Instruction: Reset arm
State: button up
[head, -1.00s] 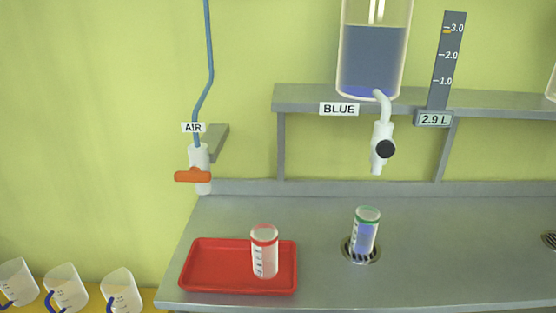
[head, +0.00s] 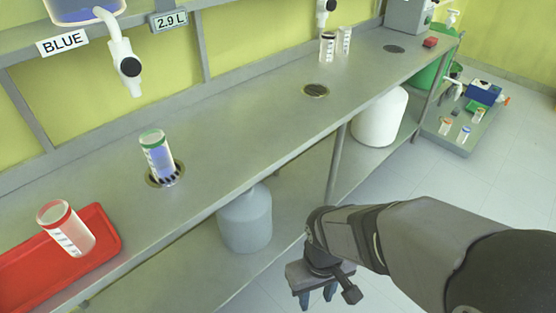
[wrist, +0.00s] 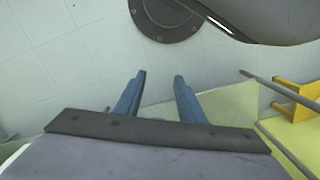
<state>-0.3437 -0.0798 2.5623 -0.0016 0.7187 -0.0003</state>
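My gripper (head: 316,297) hangs low in front of the bench, at the lower middle of the head view, pointing down. In the wrist view its two blue fingers (wrist: 160,80) stand apart with nothing between them. The gripper is clear of the bench and touches nothing that I can see. My arm runs from it to the lower right of the head view.
The grey bench (head: 240,125) holds a green-rimmed jar of blue liquid (head: 157,157) over a drain. A red-rimmed jar (head: 66,229) stands on the red tray (head: 105,243). Below are a grey canister (head: 245,220) and a white one (head: 380,118). Open floor lies at right.

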jog(key=w+d+r+m, duration=0.1)
jog(key=w+d+m, duration=0.1)
jog(key=d+m, duration=0.35)
notch_tip(320, 180, up, 21)
jog(key=d+n+p, duration=0.1)
jog(key=p, duration=2)
jog(key=shift+w+d+r+t, duration=0.15)
jog(key=shift+d+t, duration=0.1)
jog(key=shift+t, duration=0.05)
